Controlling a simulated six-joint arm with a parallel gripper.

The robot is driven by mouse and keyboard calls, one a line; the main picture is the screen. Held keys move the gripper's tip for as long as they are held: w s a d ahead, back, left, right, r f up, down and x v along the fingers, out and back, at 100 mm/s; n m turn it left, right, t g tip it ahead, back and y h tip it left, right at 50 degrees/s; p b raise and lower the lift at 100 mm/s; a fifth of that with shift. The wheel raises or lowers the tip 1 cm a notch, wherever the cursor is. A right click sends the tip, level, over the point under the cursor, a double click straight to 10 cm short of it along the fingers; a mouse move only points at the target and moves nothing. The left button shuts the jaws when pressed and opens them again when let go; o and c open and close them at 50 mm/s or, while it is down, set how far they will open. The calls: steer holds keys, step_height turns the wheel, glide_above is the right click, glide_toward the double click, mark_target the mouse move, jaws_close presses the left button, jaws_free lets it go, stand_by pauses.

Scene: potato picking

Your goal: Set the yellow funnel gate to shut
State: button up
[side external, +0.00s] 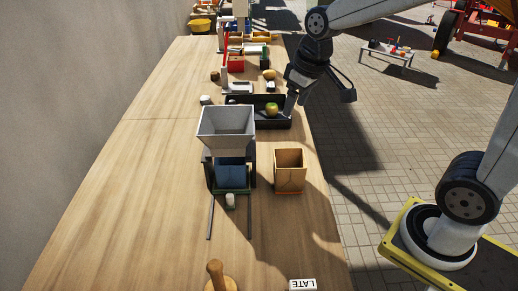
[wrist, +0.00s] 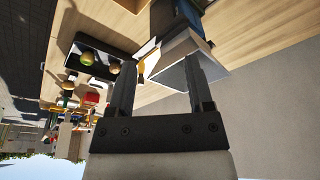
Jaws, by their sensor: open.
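The funnel (side external: 226,120) is a grey, square hopper on a dark stand above a blue container (side external: 232,176). It also shows in the wrist view (wrist: 178,58), partly behind one finger. A small yellow-orange piece (wrist: 149,48) shows beside the funnel in the wrist view; I cannot tell whether it is the gate or how it is set. No yellow gate is clear in the side external view. My gripper (side external: 319,98) is open and empty, right of the funnel near the dark tray. Its spread fingers also show in the wrist view (wrist: 158,68).
The dark tray (side external: 282,125) behind the funnel holds a greenish-yellow round item (side external: 271,109). An open orange-brown box (side external: 289,157) stands right of the funnel stand. Two dark rails (side external: 210,218) lie in front.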

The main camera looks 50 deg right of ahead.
steer(key=w+d+r+n, duration=0.1)
steer(key=w+d+n, duration=0.15)
steer(key=w, duration=1.15)
steer(key=n+t+y, duration=0.1)
steer(key=n+y, duration=0.1)
steer(key=n, duration=0.1)
glide_toward(233, 101)
steer(key=x, duration=0.2)
steer(key=shift+w+a+f+m, duration=0.1)
steer(key=shift+w+f+m, duration=0.05)
steer(key=shift+f+m, duration=0.15)
steer(key=shift+x, duration=3.9)
jaws_close()
